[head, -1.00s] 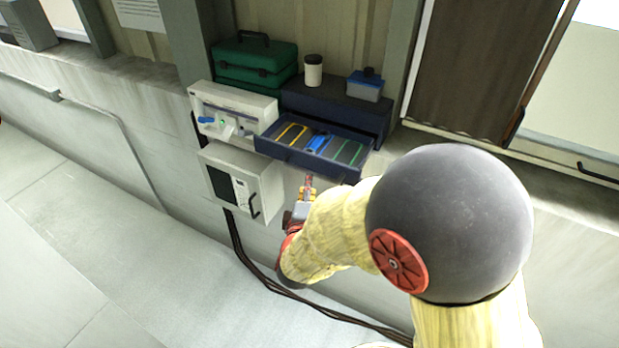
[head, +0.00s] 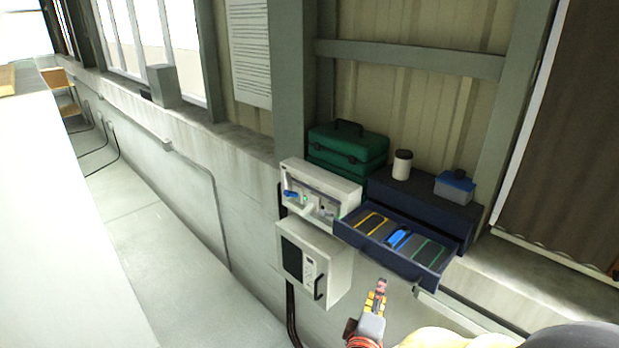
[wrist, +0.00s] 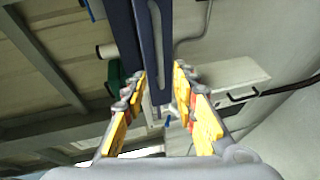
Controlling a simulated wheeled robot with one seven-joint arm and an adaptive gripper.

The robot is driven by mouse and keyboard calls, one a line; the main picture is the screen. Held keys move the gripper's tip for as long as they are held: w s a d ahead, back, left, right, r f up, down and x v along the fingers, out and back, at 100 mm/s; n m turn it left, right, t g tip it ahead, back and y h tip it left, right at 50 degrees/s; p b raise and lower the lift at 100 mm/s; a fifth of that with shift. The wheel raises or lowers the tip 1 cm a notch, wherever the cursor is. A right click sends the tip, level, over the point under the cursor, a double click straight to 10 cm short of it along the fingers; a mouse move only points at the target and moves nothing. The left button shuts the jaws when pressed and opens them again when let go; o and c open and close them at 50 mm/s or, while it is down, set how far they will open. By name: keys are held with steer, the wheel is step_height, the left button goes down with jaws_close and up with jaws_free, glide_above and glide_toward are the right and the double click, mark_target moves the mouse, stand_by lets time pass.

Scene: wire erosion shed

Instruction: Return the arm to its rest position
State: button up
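My gripper (head: 381,287) shows at the bottom of the head view, below and in front of the open dark blue drawer (head: 445,284). My red and yellow arm is mostly cut off at the lower right. In the wrist view, the yellow fingers of my gripper (wrist: 160,76) stand apart with a gap between the tips, and nothing is held. The dark blue drawer unit (wrist: 153,45) shows beyond and between the fingers; I cannot tell the exact distance.
The drawer holds yellow, blue and green-edged items. A white control box (head: 335,187) and a white cabinet (head: 335,262) are left of it. The floor at left is clear.

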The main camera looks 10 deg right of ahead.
steer(key=s+a+f+m+g+y+b, duration=0.1)
steer(key=s+a+f+m+g+y, duration=0.25)
steer(key=a+f+y, duration=0.35)
steer(key=s+a+f+m+g+y+b, duration=0.2)
steer(key=s+a+f+m+g, duration=0.15)
steer(key=a+f, duration=0.4)
steer(key=s+r+m+g+y+b, duration=0.1)
steer(key=s+r+g+b, duration=0.15)
steer(key=s+b, duration=0.4)
steer(key=s+d+m+t+h+b, duration=0.1)
steer(key=s+d+m+h+b, duration=0.1)
steer(key=s+d+b, duration=0.5)
steer(key=d+m+b, duration=0.1)
steer(key=d+b, duration=0.1)
steer(key=b, duration=0.2)
steer(key=shift+s+d+b, duration=0.25)
steer(key=shift+d+b, duration=0.1)
steer(key=shift+d, duration=0.05)
